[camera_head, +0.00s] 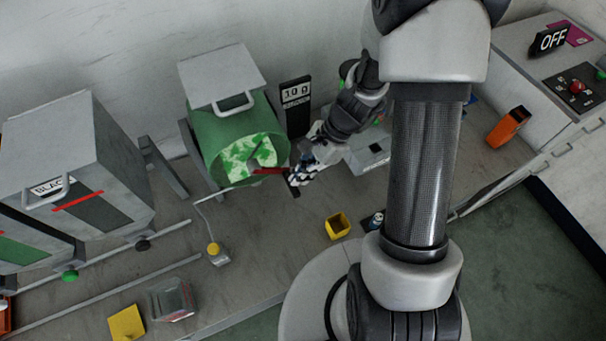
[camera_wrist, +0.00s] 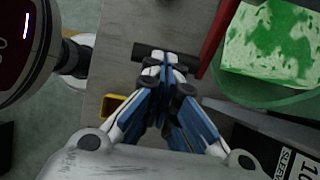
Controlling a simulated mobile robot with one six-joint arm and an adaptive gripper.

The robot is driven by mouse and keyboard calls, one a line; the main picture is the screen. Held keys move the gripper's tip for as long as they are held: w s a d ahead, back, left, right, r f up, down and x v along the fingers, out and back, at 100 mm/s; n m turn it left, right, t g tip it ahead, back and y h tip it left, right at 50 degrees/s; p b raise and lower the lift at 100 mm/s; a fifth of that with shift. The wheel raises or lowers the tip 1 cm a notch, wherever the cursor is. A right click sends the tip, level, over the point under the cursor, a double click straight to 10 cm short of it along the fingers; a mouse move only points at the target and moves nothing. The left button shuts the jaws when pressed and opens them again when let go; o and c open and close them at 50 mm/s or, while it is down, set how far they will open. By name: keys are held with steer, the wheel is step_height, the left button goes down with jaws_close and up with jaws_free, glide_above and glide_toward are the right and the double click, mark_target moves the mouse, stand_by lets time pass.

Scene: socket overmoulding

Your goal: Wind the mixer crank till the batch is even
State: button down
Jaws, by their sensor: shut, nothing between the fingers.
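The mixer is a green drum (camera_head: 228,140) with a grey lid (camera_head: 222,75) raised above it. The batch (camera_head: 250,150) inside is patchy, green and white; it also shows in the wrist view (camera_wrist: 270,45). The red crank arm (camera_head: 270,171) crosses the drum's front, and in the wrist view (camera_wrist: 214,38) it stands right of my fingers. A black crank handle (camera_wrist: 148,50) lies across just beyond my fingertips. My gripper (camera_head: 297,180) is by the crank's outer end, its fingers (camera_wrist: 162,68) together and empty. I cannot tell whether they touch the handle.
A black sign (camera_head: 295,93) reading 100 stands behind the drum. A grey hopper marked BLACK (camera_head: 95,160) is at left. A yellow box (camera_head: 338,225), a yellow-button pendant (camera_head: 216,253) and a clear container (camera_head: 172,300) sit on the bench. An orange bin (camera_head: 508,127) is at right.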

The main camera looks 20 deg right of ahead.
steer(key=s+a+f+g+y+b, duration=0.1)
steer(key=a+f+y+b, duration=0.65)
steer(key=y+b, duration=0.4)
steer(key=s+a+r+y+p, duration=0.1)
steer(key=a+r, duration=0.5)
steer(key=a, duration=0.6)
steer(key=shift+s+a+r+g+y+p, duration=0.2)
steer(key=shift+s+r+g+y+p, duration=0.1)
steer(key=shift+r+y+p, duration=0.25)
steer(key=shift+f, duration=0.15)
stand_by(0.4)
